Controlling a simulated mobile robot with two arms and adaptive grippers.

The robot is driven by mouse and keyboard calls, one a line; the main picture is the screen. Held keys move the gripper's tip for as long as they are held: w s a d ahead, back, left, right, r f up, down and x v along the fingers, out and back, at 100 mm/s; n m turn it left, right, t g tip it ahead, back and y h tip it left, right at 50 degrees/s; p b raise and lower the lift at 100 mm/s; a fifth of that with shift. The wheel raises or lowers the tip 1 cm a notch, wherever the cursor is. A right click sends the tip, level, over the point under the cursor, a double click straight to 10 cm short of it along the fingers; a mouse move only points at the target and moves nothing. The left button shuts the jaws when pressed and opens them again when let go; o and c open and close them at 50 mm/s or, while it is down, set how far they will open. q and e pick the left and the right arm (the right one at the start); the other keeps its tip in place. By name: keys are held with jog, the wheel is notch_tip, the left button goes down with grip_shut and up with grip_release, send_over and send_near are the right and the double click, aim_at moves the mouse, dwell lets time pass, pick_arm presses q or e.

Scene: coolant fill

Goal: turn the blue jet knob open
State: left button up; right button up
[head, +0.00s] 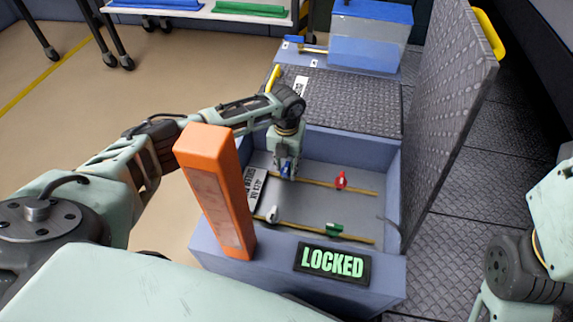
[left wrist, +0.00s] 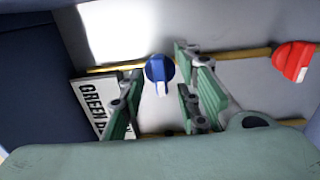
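The blue jet knob (left wrist: 158,70) sits on a yellow pipe on the floor of the open bay. Its white-tipped handle points down in the left wrist view. In the head view the blue knob (head: 286,169) is partly covered by my left gripper (head: 287,172), which points down over it. In the left wrist view my left gripper (left wrist: 164,95) is open, its green fingers apart on either side of the knob, with gaps between. I cannot tell how high the fingertips are above it. My right gripper is not in view; only part of my right arm shows.
A red knob (head: 341,181), a white knob (head: 272,215) and a green knob (head: 334,230) are on the pipes nearby. A white label plate (head: 256,186) lies left. An orange post (head: 220,190), a "LOCKED" sign (head: 332,263) and a raised lid (head: 452,125) border the bay.

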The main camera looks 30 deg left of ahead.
pick_arm(q)
jog(key=shift+c, duration=0.2)
grip_shut()
jog(key=shift+m, duration=0.3)
jog(key=m+p, duration=0.1)
jog(key=m, duration=0.1)
jog(key=shift+r+m, duration=0.1)
jog(key=shift+m, duration=0.3)
jog(key=m+p, duration=0.1)
jog(key=m, duration=0.2)
jog(key=shift+m, duration=0.3)
jog(key=m, duration=1)
jog(key=shift+m, duration=0.4)
jog(key=shift+o, duration=0.2)
grip_release()
